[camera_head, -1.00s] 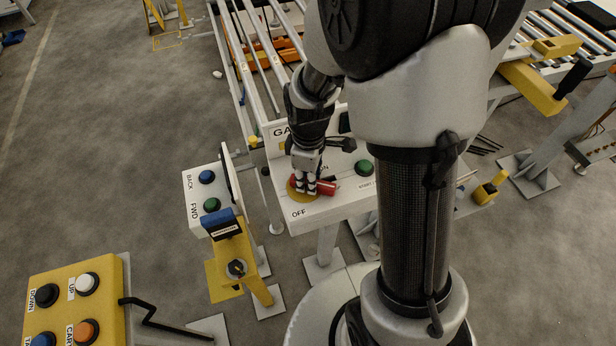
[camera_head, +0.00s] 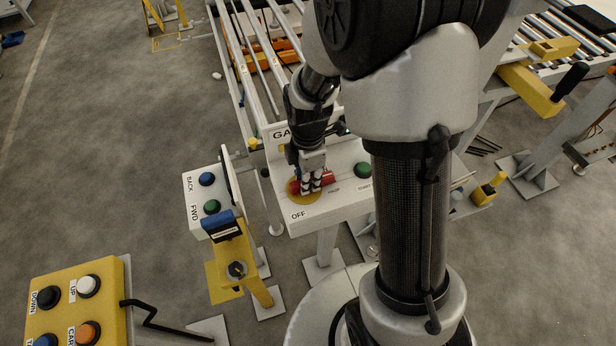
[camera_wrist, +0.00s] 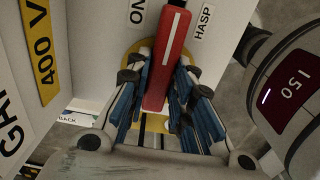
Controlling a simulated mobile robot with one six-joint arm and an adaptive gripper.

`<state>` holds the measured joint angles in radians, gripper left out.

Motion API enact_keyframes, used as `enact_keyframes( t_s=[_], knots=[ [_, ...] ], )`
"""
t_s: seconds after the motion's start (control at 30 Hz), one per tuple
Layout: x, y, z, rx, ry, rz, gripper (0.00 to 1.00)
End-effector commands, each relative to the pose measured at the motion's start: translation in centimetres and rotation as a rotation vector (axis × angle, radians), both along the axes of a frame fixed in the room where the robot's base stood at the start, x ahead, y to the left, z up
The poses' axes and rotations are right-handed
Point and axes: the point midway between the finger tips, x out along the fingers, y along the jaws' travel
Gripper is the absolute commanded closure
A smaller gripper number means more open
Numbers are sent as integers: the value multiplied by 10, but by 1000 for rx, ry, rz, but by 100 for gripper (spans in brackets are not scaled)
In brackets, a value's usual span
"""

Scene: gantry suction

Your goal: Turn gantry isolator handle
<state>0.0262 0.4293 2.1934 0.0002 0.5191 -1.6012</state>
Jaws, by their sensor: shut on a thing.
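The isolator handle (camera_head: 328,177) is a red bar on a yellow round plate (camera_head: 309,200), set on the sloping face of a white panel. The handle's end lies between the "ON" label (camera_wrist: 137,12) and the "HASP" label (camera_wrist: 205,21). My fingers cover part of the yellow plate.
A green button (camera_head: 363,170) sits right of the handle on the panel. A white box with blue and green buttons (camera_head: 210,207) stands close at left. A yellow control box (camera_head: 65,305) is at lower left. Roller conveyors lie behind and at right. Open floor is at left.

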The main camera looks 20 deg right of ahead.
Motion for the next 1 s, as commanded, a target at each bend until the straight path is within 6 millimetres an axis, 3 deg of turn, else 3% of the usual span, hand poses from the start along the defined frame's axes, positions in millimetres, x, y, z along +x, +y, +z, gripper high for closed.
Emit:
enact_keyframes(
  t_s=[0.43, 0.47, 0.5, 0.73, 1.0],
  knots=[
    [0, 0, 0, -1, -1, 17, 100],
    [0, 0, 0, -1, -1, 17, 77],
    [0, 0, 0, -1, -1, 16, 75],
    [0, 0, 0, 0, -1, 13, 59],
    [0, 0, 0, 0, 0, 12, 58]
  ],
)
